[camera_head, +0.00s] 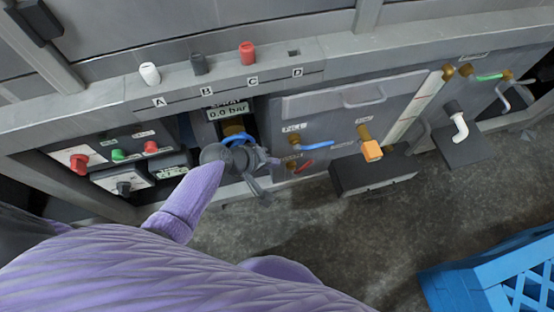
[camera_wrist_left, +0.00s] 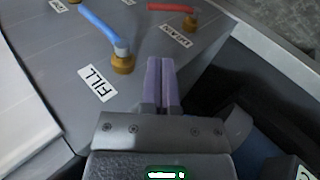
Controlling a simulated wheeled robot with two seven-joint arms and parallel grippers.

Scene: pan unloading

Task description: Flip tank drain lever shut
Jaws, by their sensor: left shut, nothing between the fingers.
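The red drain lever (camera_head: 301,166) sits low on the grey tank panel (camera_head: 340,105). In the left wrist view the red lever (camera_wrist_left: 170,7) lies at the top, on a brass pivot next to the DRAIN label (camera_wrist_left: 174,36). The blue fill lever (camera_head: 317,145) is just above it, and in the left wrist view the blue lever (camera_wrist_left: 98,26) is beside the FILL label. My left gripper (camera_head: 274,162) is shut and empty, its fingers pointing toward the red lever. In the left wrist view its fingertips (camera_wrist_left: 162,60) are apart from both levers. My right gripper is not in view.
A gauge reading 0.0 bar (camera_head: 228,110) and another blue handle (camera_head: 238,137) are just left of the panel. A blue crate (camera_head: 490,275) stands at lower right. The concrete floor between is clear.

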